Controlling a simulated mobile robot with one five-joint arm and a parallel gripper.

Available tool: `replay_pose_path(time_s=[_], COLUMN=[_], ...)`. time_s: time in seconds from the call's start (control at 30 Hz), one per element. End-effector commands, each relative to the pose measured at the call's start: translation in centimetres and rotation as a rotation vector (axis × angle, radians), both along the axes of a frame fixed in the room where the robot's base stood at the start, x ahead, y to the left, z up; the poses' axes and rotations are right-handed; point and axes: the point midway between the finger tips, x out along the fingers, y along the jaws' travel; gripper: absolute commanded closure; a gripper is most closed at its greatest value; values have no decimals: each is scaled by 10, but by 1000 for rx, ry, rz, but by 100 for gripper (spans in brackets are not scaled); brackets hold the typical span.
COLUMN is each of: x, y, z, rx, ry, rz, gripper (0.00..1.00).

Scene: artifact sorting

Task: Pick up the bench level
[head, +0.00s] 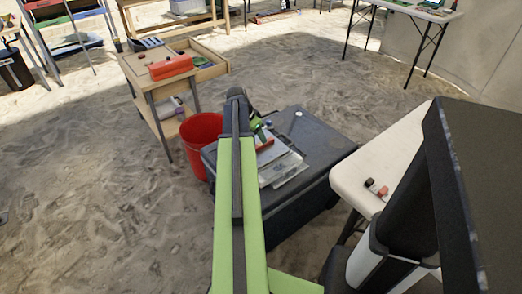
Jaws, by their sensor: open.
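I cannot make out for certain which thing is the bench level. A small red piece (265,145) and some green and blue items (260,130) lie on the dark grey case (320,133), next to clear flat trays or sheets (283,168). My green arm reaches up the middle of the head view. My gripper (238,97) is at its dark far end, over the back left part of the case. Its fingers are small and hard to make out; it is open, with nothing seen in it. The arm hides part of the case top.
A red bucket (200,132) stands left of the case. Behind it is a wooden table (140,72) with a red box (171,67). A white table (385,160) with small items stands at right, close to my body. Sandy floor at left is free.

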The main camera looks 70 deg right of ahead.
Motion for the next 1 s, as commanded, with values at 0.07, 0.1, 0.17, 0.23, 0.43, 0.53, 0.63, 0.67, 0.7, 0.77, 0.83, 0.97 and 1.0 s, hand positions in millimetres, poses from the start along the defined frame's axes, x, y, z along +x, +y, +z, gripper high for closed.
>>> replay_pose_path(time_s=[0.07,0.1,0.17,0.23,0.43,0.53,0.63,0.67,0.7,0.77,0.83,0.97,1.0], x=[-3,-5,-8,-10,-11,-11,-11,-11,-11,-11,-11,-11,-11], y=[-3,-4,-7,-11,-13,-13,-13,-13,-13,-13,-13,-12,-12], z=[-17,-24,-35,-45,-44,-44,-44,-44,-44,-44,-44,-44,-44], rx=[0,0,0,0,0,0,0,0,0,0,0,0,0], ry=[0,0,0,0,0,0,0,0,0,0,0,0,0], rz=[0,0,0,-1,0,1,1,1,1,1,1,2,2], gripper=[51,51,51,51,51,55,68,72,77,85,94,100,100])
